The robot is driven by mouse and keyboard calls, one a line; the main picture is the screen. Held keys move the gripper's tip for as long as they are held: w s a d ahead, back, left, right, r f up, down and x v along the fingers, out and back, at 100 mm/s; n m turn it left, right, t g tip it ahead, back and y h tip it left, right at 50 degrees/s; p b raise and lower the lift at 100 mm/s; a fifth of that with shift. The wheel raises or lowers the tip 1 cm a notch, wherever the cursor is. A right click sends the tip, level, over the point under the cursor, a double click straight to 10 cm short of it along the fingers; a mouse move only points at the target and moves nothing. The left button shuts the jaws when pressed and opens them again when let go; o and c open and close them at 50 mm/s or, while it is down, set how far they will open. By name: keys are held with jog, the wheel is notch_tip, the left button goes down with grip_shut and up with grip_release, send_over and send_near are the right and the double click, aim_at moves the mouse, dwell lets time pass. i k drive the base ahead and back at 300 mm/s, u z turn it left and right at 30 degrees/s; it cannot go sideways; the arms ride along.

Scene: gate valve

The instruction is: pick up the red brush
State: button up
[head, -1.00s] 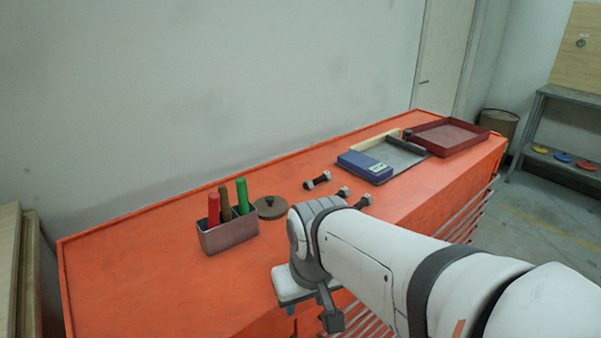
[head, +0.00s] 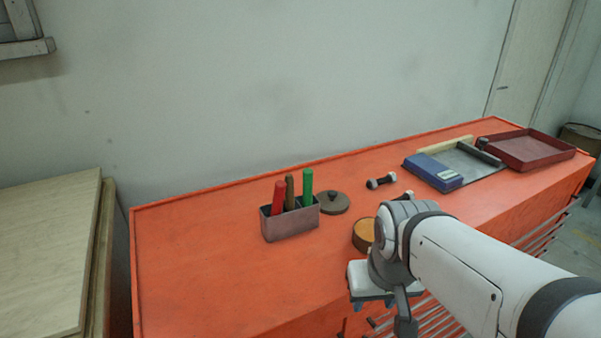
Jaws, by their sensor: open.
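The red brush (head: 276,198) shows as a red handle standing upright, slightly tilted, in the left part of a grey metal holder (head: 291,228) on the orange bench. Its lower end is hidden inside the holder. A brown handle (head: 290,190) and a green handle (head: 308,187) stand to its right in the same holder. My gripper (head: 372,302) is at the bench's front edge, to the right of and nearer than the holder, apart from it. It is open, and its fingers are partly hidden by the arm.
An open round tin (head: 363,234) sits beside my wrist. Bolts (head: 381,181), a blue box (head: 433,172) and a red tray (head: 527,150) lie further right. The bench (head: 200,265) is clear left of the holder.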

aim_at(279, 194)
jog(key=u, duration=1.4)
jog(key=k, duration=0.55)
jog(key=u, duration=0.4)
